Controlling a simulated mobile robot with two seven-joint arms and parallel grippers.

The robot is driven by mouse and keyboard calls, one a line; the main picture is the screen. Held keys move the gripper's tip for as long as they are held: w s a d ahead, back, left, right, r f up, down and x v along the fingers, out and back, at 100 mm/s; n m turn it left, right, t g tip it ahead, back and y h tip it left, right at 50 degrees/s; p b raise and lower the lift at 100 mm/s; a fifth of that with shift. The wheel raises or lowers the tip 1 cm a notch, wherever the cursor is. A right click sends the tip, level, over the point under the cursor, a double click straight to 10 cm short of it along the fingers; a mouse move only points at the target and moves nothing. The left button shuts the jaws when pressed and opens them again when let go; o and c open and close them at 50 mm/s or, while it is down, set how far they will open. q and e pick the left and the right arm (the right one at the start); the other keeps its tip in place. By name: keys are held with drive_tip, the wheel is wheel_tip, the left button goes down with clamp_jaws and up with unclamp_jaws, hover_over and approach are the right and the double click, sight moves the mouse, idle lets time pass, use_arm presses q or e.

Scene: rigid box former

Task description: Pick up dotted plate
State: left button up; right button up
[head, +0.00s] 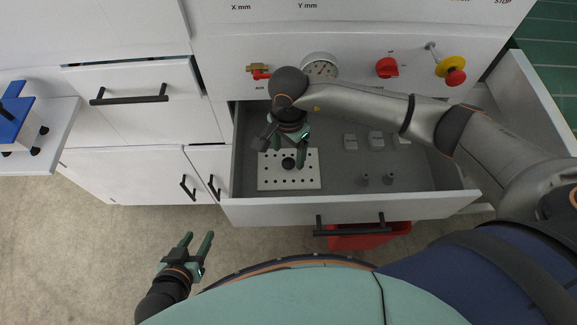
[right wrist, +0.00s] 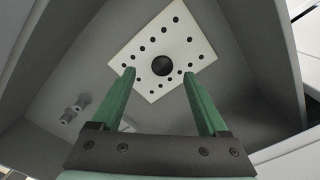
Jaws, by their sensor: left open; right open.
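In the right wrist view the plate (right wrist: 185,40) lies beyond my fingers. My right gripper (head: 283,152) is open and empty above the plate's far edge, pointing down; its green fingers (right wrist: 158,92) straddle part of the plate in that view, apart from it as far as I can tell. My left gripper (head: 195,243) is open and empty, outside the drawer over the floor.
The open drawer (head: 350,209) has walls around the plate. Several small grey blocks (head: 376,139) and two pegs (head: 389,179) lie to the plate's right. A red bin (head: 370,238) stands below the drawer. The panel above carries a gauge (head: 320,67) and red knobs (head: 387,68).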

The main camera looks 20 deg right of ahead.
sight(289, 161)
drive_tip(key=f, duration=0.4)
drive_tip(key=shift+w+d+f, duration=0.15)
drive_tip(key=shift+w+f, duration=0.15)
drive_tip(key=shift+f, duration=0.1)
clamp_jaws()
idle(0.4)
